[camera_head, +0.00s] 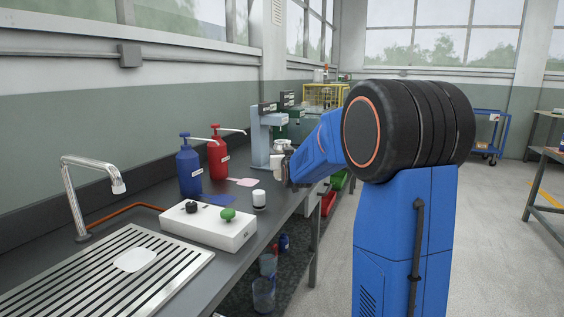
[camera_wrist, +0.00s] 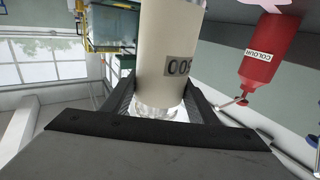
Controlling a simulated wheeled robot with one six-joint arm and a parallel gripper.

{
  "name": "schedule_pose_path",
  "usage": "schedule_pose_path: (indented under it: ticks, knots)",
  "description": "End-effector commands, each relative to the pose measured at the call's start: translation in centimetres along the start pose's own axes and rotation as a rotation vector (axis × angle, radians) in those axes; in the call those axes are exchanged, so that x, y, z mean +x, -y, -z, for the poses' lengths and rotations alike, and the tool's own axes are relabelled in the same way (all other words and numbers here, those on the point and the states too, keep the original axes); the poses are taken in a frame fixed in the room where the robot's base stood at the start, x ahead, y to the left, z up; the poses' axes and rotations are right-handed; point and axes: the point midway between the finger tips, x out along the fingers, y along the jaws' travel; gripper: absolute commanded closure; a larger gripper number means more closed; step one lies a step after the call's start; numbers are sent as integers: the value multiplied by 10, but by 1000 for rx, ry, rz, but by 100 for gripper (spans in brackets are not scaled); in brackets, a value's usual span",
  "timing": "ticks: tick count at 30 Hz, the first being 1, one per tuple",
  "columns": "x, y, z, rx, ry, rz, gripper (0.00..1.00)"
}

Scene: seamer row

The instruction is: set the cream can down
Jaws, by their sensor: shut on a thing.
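The cream can (camera_wrist: 165,45) fills the middle of the wrist view, with a printed label on its side. My gripper (camera_wrist: 160,100) is shut on it, with one dark finger on each side. In the head view my gripper (camera_head: 288,168) is over the far part of the bench, close to the grey seamer stand. A pale can-like shape (camera_head: 277,162) shows beside it there, mostly hidden. Whether the can's base touches the bench cannot be told.
A blue pump bottle (camera_head: 189,168) and a red pump bottle (camera_head: 218,158) stand by the wall. A small white jar (camera_head: 259,199) and a white box with knobs (camera_head: 208,224) are nearer. The seamer stand (camera_head: 260,140) is behind. A slotted drain tray (camera_head: 95,280) lies in front.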

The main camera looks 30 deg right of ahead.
Motion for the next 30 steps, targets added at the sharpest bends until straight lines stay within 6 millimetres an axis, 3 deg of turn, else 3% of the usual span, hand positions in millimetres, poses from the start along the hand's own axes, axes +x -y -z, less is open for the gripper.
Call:
schedule_pose_path:
  ticks: [7,19,20,21,30]
  knots:
    - [0,0,-30,0,2,0,79]
    - [0,0,-34,0,0,0,79]
    - [0,0,-35,0,1,0,40]
    - [0,0,-35,0,1,0,30]
    - [0,0,-34,0,1,0,28]
